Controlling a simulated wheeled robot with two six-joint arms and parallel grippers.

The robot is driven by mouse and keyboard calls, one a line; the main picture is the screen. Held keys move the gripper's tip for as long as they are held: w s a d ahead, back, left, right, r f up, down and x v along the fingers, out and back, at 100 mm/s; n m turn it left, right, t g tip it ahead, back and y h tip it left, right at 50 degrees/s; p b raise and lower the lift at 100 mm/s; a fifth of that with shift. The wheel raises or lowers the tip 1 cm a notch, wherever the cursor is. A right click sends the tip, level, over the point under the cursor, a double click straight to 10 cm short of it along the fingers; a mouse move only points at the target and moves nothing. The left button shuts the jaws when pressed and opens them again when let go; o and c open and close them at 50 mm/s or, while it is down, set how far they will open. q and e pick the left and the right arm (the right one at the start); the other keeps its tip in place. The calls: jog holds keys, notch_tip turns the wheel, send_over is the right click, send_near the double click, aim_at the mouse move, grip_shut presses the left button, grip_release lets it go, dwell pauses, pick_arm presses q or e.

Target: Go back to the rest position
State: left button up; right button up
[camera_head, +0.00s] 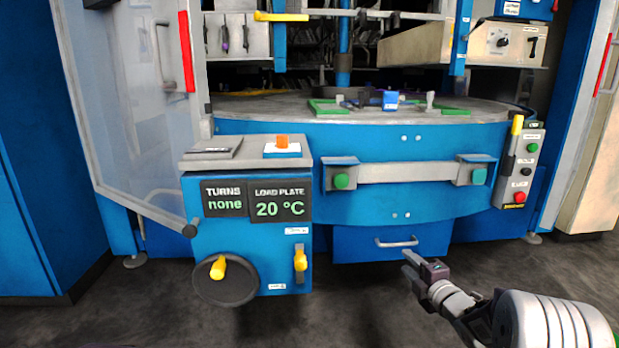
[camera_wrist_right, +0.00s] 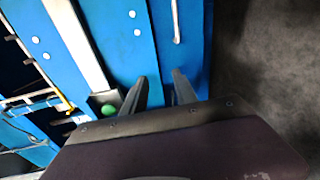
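My right gripper (camera_head: 408,258) comes in from the lower right in the head view, in front of the machine and just below the handle (camera_head: 397,243) of a blue drawer (camera_head: 350,243). In the right wrist view its two dark fingers (camera_wrist_right: 163,82) stand apart with nothing between them. The drawer handle (camera_wrist_right: 176,22) shows beyond the fingertips, and the gripper appears clear of it. The drawer looks shut. My left gripper is not in view.
A blue control box with a handwheel (camera_head: 226,281) and a display (camera_head: 256,201) reading "TURNS none" and "20 °C" stands left of the drawer. A grey bar with green buttons (camera_head: 408,173) crosses above. An open clear door (camera_head: 128,110) is at the left. The dark floor is clear.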

jog(key=s+a+r+m+g+p, duration=0.1)
jog(key=s+a+r+m+p, duration=0.15)
jog(key=a+r+p, duration=0.45)
jog(key=s+a+f+m+g+h+p, duration=0.1)
jog(key=s+f+m+g, duration=0.4)
jog(key=s, duration=0.5)
jog(key=s+f+m+g+h, duration=0.1)
jog(key=s+f+m+g, duration=0.3)
jog(key=s+m, duration=0.45)
jog(key=s+a+f+m+g+h+p, duration=0.1)
jog(key=s+f+m+g, duration=0.35)
jog(key=s, duration=0.65)
notch_tip(320, 180, up, 37)
jog(key=p, duration=3.8)
jog(key=shift+s+r, duration=0.15)
jog(key=shift+s, duration=0.3)
